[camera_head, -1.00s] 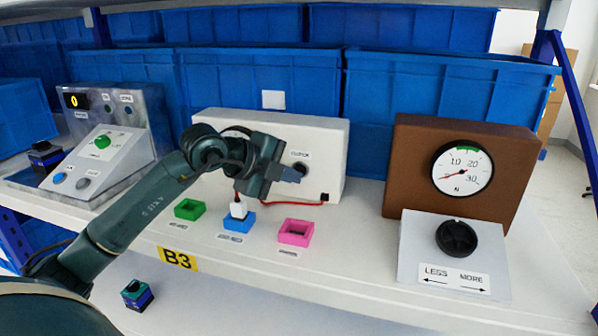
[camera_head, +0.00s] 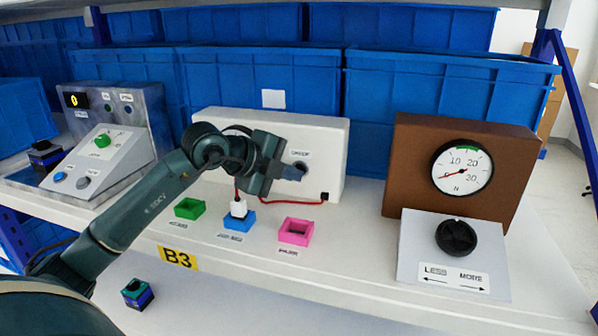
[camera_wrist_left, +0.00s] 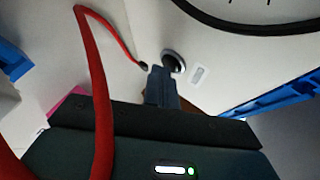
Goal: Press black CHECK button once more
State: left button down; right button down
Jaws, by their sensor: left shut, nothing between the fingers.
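The black CHECK button (camera_head: 302,167) is on the front of the white box (camera_head: 328,140), under a small label. It also shows in the left wrist view as a dark round button in a light ring (camera_wrist_left: 174,62). My left gripper (camera_head: 293,173) is in front of the box, shut and empty, with its fingertips pointing at the button and partly covering it. In the left wrist view its fingertips (camera_wrist_left: 160,78) are close beside the button; I cannot tell whether they touch it. My right gripper is not in view.
A white plug (camera_head: 238,208) on a red cable (camera_head: 290,203) sits in the blue socket (camera_head: 239,224), between the green socket (camera_head: 190,208) and pink socket (camera_head: 296,232). A brown gauge box (camera_head: 410,170) and black dial (camera_head: 456,237) stand right. A metal console (camera_head: 150,110) stands left.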

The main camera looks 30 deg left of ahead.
pick_arm(q)
jog(key=shift+s+f+b, duration=0.15)
jog(key=shift+s+b, duration=0.15)
jog(key=shift+s, duration=0.15)
jog(key=shift+s+d, duration=0.15)
jog(key=shift+s, duration=0.1)
jog(key=shift+s+b, duration=0.2)
jog(key=shift+b, duration=0.1)
jog(key=s+b, duration=0.1)
jog(key=s+d+b, duration=0.1)
jog(key=s, duration=0.1)
jog(key=shift+s+f, duration=0.1)
jog(key=shift+s, duration=0.05)
jog(key=shift+s+r+b, duration=0.2)
jog(key=shift+s+b, duration=0.25)
jog(key=shift+s, duration=0.15)
jog(key=shift+d, duration=0.1)
